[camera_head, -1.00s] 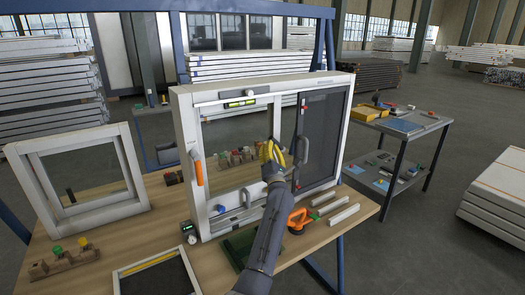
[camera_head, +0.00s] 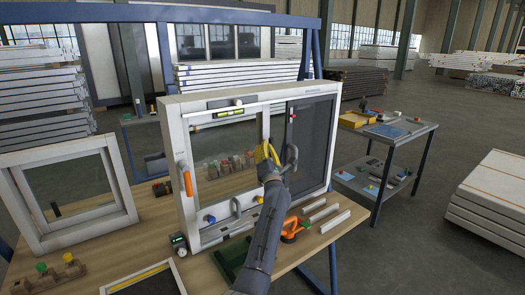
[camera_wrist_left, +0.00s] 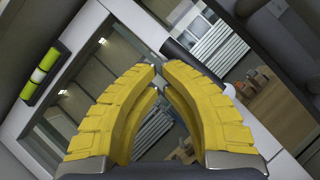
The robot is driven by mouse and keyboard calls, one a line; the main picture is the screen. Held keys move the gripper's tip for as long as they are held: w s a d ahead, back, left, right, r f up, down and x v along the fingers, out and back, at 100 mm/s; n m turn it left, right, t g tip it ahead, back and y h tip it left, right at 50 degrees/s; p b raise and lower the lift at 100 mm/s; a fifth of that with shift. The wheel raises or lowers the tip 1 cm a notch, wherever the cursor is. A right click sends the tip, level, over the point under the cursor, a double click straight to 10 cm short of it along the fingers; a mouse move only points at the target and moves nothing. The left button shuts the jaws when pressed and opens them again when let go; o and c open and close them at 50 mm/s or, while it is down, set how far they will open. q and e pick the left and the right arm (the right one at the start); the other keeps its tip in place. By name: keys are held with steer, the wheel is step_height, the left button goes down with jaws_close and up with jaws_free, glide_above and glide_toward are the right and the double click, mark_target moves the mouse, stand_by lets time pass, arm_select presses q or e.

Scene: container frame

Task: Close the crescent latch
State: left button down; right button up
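The window frame (camera_head: 176,155) stands upright on the bench, with a clear left pane and a dark right sash (camera_head: 318,150). My left gripper (camera_head: 266,151) is in front of the upright where the two meet, beside the grey pull handle (camera_head: 291,158). In the left wrist view, its yellow fingers (camera_wrist_left: 159,76) have their tips almost together, with nothing seen between them. A dark rod-like part (camera_wrist_left: 182,52) lies just beyond the right fingertip; I cannot tell if they touch. I cannot make out the crescent latch clearly; my gripper covers part of the upright. My right gripper is not in view.
A green level (camera_head: 229,114) is on the top rail, and an orange handle (camera_head: 187,182) on the left stile. An orange suction cup (camera_head: 291,229) and white strips (camera_head: 325,217) lie on the bench (camera_head: 200,272). A smaller frame (camera_head: 15,200) stands at left.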

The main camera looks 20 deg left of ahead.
arm_select(q)
steer(key=shift+w+d+r, duration=0.1)
steer(key=shift+w+r, duration=0.05)
steer(key=shift+r, duration=0.05)
steer(key=shift+f, duration=0.1)
stand_by(0.4)
steer(key=v, duration=1.2)
stand_by(0.4)
